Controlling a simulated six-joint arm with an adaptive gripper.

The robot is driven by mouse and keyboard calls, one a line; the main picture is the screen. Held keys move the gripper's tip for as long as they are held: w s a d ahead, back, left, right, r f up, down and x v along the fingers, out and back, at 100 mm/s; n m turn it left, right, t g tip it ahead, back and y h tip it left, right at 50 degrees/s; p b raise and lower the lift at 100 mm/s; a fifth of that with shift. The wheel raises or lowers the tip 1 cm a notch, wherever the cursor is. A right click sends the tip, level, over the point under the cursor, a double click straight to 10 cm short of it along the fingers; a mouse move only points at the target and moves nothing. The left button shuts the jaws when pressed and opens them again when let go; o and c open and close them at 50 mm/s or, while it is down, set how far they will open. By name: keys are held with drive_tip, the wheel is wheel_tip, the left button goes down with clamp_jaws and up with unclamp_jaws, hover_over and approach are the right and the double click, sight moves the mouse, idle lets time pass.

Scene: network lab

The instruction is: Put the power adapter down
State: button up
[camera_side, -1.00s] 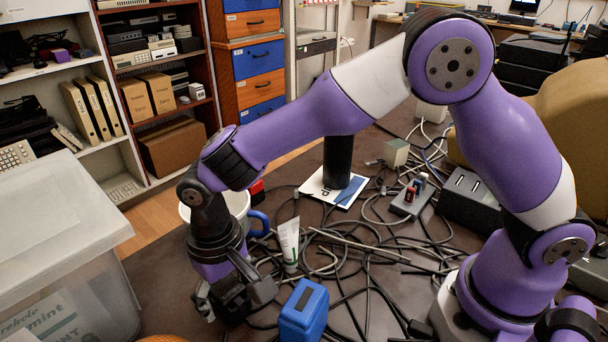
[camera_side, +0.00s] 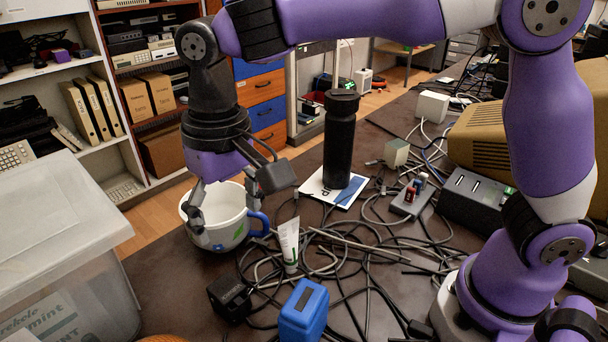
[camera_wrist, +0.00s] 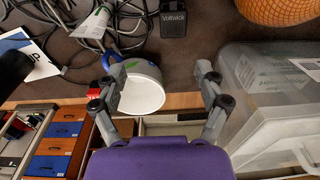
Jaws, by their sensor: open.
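The power adapter (camera_side: 230,297) is a small black block resting on the dark table, left of the blue box. In the wrist view the adapter (camera_wrist: 173,22) shows near the top edge with light lettering on its face. My gripper (camera_side: 238,203) is open and empty, well above the adapter and apart from it. In the side view its fingers overlap the white mug behind.
A white mug (camera_side: 228,220) with a blue handle stands behind the adapter. A blue box (camera_side: 304,312), a white tube (camera_side: 289,245) and tangled cables (camera_side: 350,255) lie to the right. A black bottle (camera_side: 339,140) stands farther back. A clear plastic bin (camera_side: 60,225) is at left.

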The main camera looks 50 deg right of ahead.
drive_tip(key=s+d+t, duration=0.1)
drive_tip(key=s+d, duration=0.2)
drive_tip(key=d, duration=0.3)
drive_tip(key=s+d+r+t, duration=0.1)
drive_tip(key=s+d+t, duration=0.1)
drive_tip(key=d, duration=0.4)
drive_tip(key=s+d+t, duration=0.2)
drive_tip(key=s+d, duration=0.3)
drive_tip(key=d, duration=0.2)
drive_tip(key=shift+r, duration=0.4)
